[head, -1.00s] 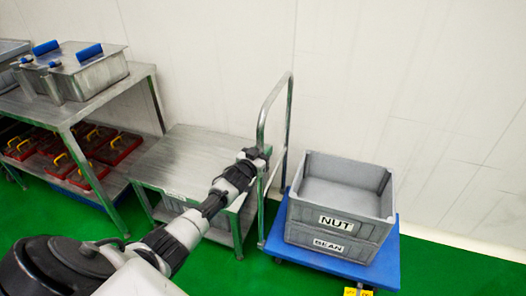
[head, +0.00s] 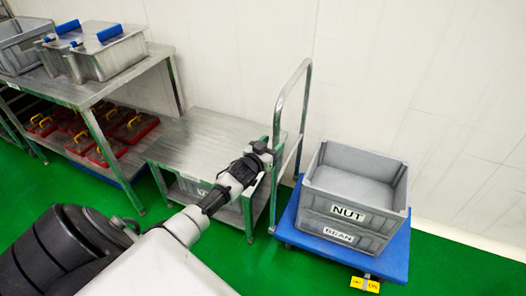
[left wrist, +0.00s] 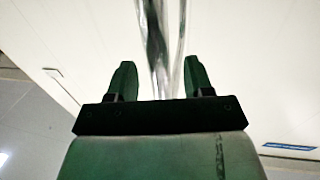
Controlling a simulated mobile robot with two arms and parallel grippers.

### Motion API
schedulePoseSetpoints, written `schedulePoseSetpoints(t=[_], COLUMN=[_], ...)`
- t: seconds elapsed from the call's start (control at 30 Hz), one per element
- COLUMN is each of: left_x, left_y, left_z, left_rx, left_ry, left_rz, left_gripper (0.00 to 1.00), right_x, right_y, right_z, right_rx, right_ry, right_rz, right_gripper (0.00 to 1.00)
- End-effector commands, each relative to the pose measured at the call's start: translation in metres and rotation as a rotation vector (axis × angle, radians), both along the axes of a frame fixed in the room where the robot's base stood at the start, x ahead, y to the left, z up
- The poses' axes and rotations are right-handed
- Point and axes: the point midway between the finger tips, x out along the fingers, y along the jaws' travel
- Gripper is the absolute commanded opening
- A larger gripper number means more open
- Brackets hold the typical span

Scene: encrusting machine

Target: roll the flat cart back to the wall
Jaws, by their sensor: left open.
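The flat cart has a blue platform (head: 396,258) and a tall metal push handle (head: 305,100) at its left end. It stands on the green floor close to the white wall. Two stacked grey crates labelled NUT (head: 347,214) and BEAN (head: 338,236) sit on it. My left gripper (head: 267,149) is at the handle's near upright. In the left wrist view, the left gripper (left wrist: 158,82) is open, with shiny metal tubing (left wrist: 160,45) showing between its fingers. I cannot tell whether they touch it. My right gripper is not in view.
A low steel table (head: 205,137) stands just left of the cart handle. A taller steel shelf (head: 100,88) with metal containers (head: 105,55) and red trays (head: 135,128) is further left. Green floor is clear in front and right.

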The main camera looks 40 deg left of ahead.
Motion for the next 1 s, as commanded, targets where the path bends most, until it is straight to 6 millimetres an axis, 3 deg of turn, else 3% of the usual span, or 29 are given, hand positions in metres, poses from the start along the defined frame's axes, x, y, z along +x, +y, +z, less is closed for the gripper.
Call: schedulePoseSetpoints(t=[0.1,0.33,1.0], left_x=[-0.024,-0.053,-0.06], left_y=[-0.001,-0.002,-0.002], left_z=[0.001,0.0,0.001], left_rx=[0.001,0.0,0.001], left_ry=[0.001,0.0,-0.001], left_rz=[-0.001,-0.001,0.0], left_gripper=[0.52,0.52,0.52], right_x=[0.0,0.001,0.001], right_y=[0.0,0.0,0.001], right_z=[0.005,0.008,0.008], right_rx=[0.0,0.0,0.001], right_ry=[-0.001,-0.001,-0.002], right_rz=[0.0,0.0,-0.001], right_gripper=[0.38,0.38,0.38])
